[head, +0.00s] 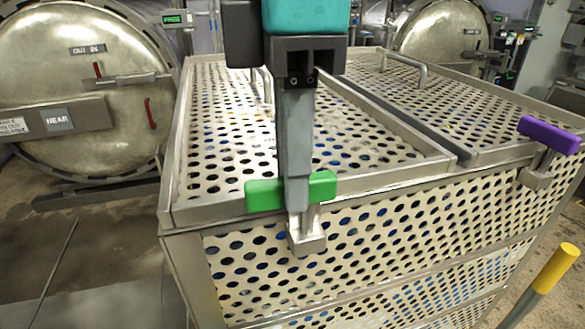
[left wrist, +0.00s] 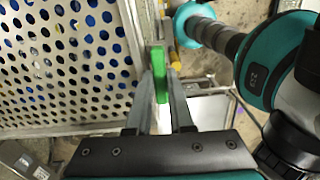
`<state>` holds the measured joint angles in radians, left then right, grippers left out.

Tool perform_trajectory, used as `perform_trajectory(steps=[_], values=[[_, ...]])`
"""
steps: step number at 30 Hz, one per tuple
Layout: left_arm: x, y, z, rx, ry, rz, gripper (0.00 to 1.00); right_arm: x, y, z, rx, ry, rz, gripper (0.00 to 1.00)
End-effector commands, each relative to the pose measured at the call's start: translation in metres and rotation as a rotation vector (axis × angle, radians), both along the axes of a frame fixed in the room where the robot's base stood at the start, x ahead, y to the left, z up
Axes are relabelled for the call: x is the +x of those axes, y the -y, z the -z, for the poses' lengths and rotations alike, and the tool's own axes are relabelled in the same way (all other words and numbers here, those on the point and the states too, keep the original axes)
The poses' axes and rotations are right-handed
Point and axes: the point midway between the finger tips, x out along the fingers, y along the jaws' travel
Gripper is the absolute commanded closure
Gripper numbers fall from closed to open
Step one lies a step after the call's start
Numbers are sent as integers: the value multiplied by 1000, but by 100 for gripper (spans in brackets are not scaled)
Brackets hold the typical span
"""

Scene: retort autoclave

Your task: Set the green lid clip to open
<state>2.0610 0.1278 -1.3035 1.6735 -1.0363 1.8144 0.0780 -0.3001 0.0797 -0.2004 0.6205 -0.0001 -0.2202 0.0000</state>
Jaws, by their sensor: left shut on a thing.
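The green lid clip (head: 262,195) is a bright green bar on a grey metal latch at the front edge of the perforated basket (head: 190,215). My left gripper (head: 297,197) comes down from above and covers the middle of the bar. In the left wrist view the green clip (left wrist: 160,72) stands between the two fingers of my left gripper (left wrist: 160,80), which are shut on it. The bar lies crosswise along the lid's front rim. My right gripper does not show in either view.
A purple clip (head: 549,134) sits on the basket's front edge at the right. A yellow-capped bar (head: 556,268) rises at the lower right. A round retort door (head: 85,75) stands at the left and another (head: 440,40) at the back. Floor is open at the lower left.

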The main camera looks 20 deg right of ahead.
Motion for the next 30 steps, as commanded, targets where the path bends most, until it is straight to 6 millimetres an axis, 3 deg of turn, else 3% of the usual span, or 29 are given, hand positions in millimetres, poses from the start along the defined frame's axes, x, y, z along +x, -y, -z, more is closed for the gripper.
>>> perform_trajectory(steps=[22, 23, 30], values=[[-1, 0, -1, 0, 2, -85, 100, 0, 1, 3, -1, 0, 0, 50], [-1, 0, -1, 0, 2, -85, 77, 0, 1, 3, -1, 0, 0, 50], [-1, 0, -1, 0, 1, -82, 50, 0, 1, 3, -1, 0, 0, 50]])
